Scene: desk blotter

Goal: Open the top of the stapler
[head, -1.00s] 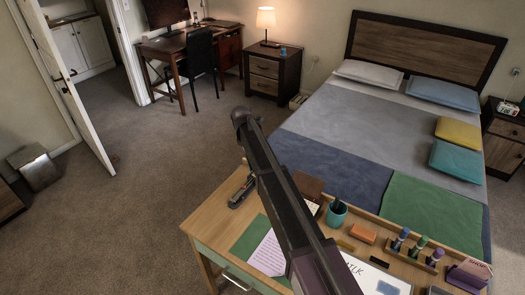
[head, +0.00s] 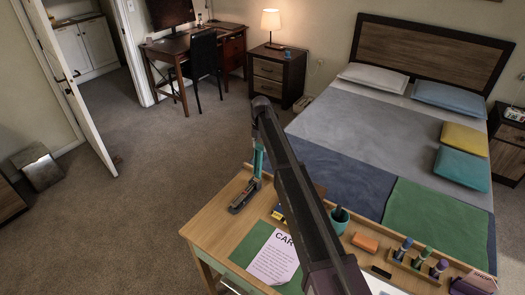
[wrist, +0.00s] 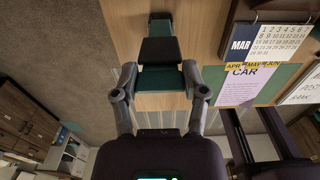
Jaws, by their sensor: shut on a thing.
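The stapler's dark base (head: 243,198) lies near the back left corner of the wooden desk in the head view. Its teal top (head: 258,160) stands up steeply above the base's far end. In the wrist view, a teal part (wrist: 160,80) of the stapler lies between the two fingertips of my gripper (wrist: 160,95), which is shut on it. A dark piece (wrist: 160,50) of the stapler shows just beyond. In the head view my arm hides most of the gripper.
A calendar (wrist: 268,42) stands right of the stapler in the wrist view. The desk's left edge is close to the stapler.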

